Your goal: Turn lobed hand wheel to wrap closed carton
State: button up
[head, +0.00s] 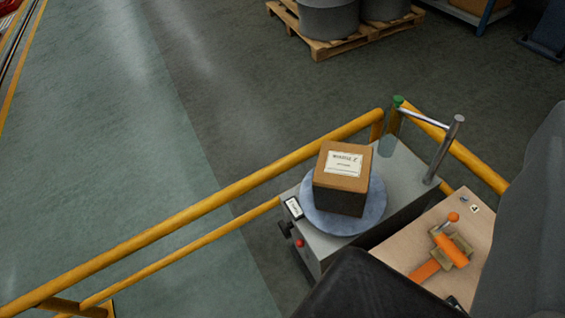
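A closed brown carton (342,178) with a white label on top stands upright on a round blue-grey turntable (371,208). The turntable sits on a grey machine (408,178). A small dark knob (285,229) sticks out from the machine's left side; it may be the lobed hand wheel, but its lobes are too small to tell. A red button (299,243) is close below it. No wrap shows clearly on the carton. My gripper's fingers are not in view; dark and grey shapes at the bottom and right seem to be my own arm.
Yellow rails (215,208) run along the machine's left and back. A post with a green top (398,101) and a metal post (444,150) stand behind the carton. An orange-handled device (450,247) sits on a beige panel at right. Open floor lies left.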

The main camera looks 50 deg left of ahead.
aim_at(285, 228)
jog(key=u, duration=0.1)
jog(key=k, duration=1)
jog(key=u, duration=1.45)
jog(key=i, duration=1)
jog(key=z, duration=0.05)
